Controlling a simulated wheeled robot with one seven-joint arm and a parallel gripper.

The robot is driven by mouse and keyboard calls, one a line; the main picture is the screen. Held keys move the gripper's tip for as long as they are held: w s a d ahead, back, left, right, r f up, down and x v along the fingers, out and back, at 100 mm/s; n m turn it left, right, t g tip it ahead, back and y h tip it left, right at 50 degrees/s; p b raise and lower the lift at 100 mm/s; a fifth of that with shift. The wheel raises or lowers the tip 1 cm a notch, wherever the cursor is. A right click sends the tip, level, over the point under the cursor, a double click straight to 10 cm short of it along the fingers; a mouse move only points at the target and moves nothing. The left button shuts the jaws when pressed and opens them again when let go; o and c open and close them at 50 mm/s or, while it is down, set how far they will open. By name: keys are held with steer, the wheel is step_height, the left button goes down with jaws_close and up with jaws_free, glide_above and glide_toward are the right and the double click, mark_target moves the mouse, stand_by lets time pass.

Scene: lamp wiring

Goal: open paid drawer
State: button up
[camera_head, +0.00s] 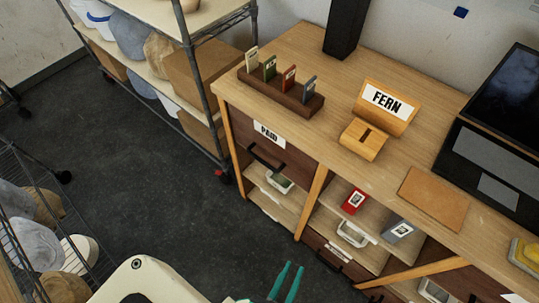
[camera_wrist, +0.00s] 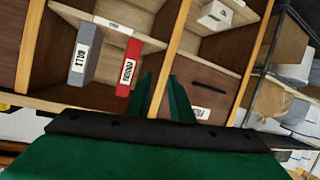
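The PAID drawer (camera_head: 290,155) is the dark brown drawer front under the left end of the wooden desk, in the head view. Its white PAID label (camera_head: 268,134) sits at the top, with a dark handle (camera_head: 266,158) below it. The front looks flush with the desk, so the drawer appears closed. My gripper (camera_head: 287,280) is at the bottom of the head view, in front of the desk and well apart from the drawer. In the wrist view its green fingers (camera_wrist: 160,92) are spread with nothing between them. A brown panel with a white label (camera_wrist: 201,113) and dark slot shows right of them.
Open shelves under the desk hold a red binder (camera_head: 353,201) and a grey binder (camera_head: 397,231). A FERN sign (camera_head: 387,101) and card rack (camera_head: 281,92) stand on top. A wheeled shelf (camera_head: 187,70) stands left of the desk. Dark floor (camera_head: 130,170) is clear between.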

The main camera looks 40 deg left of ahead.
steer(key=w+a+f+n+g+y, duration=0.1)
steer(key=w+a+f+n+g, duration=0.1)
steer(key=w+a+f+n, duration=0.7)
steer(key=n+t+h, duration=0.4)
steer(key=n, duration=0.1)
glide_toward(260, 159)
steer(key=w, duration=0.3)
steer(key=w+f, duration=0.1)
steer(key=w, duration=0.2)
steer(key=w+f, duration=0.1)
steer(key=w, duration=0.3)
steer(key=shift+d+f, duration=0.25)
jaws_close()
